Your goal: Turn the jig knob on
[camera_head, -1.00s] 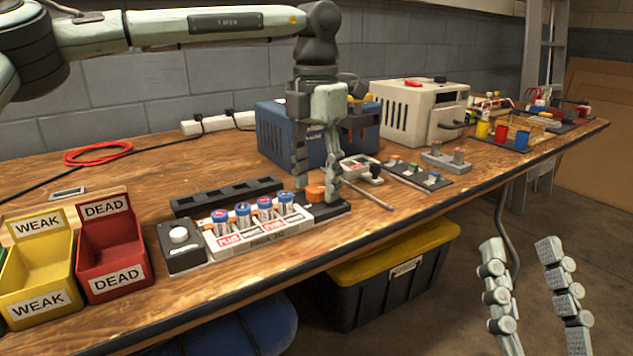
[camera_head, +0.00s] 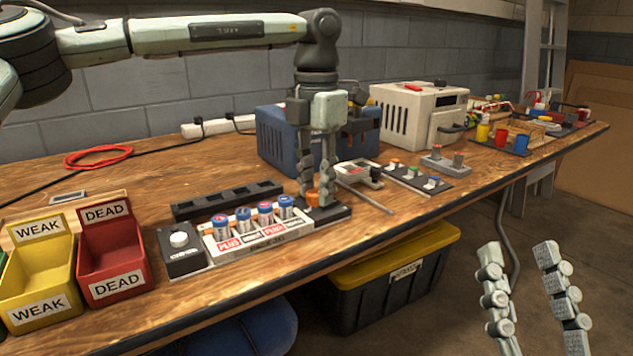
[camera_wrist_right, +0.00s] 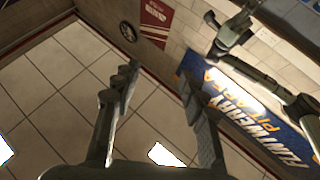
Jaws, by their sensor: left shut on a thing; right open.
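The jig (camera_head: 262,239) lies on the bench with several blue-topped cells standing in it, next to red and white PLUS labels. An orange knob (camera_head: 312,197) sits on the dark plate at the jig's right end. My left gripper (camera_head: 319,198) points straight down and is shut on the orange knob, with its fingers on either side and partly hiding it. A dark box with a white round button (camera_head: 179,239) is at the jig's left end. My right gripper (camera_head: 530,300) is open and empty in front of the bench; its fingers also show in the right wrist view (camera_wrist_right: 160,90).
A red DEAD bin (camera_head: 112,254) and a yellow WEAK bin (camera_head: 38,270) stand at left. A dark empty rack (camera_head: 227,198) lies behind the jig. A blue box (camera_head: 275,138) and a white box (camera_head: 412,118) stand behind. A yellow-lidded tote (camera_head: 395,270) is below the bench.

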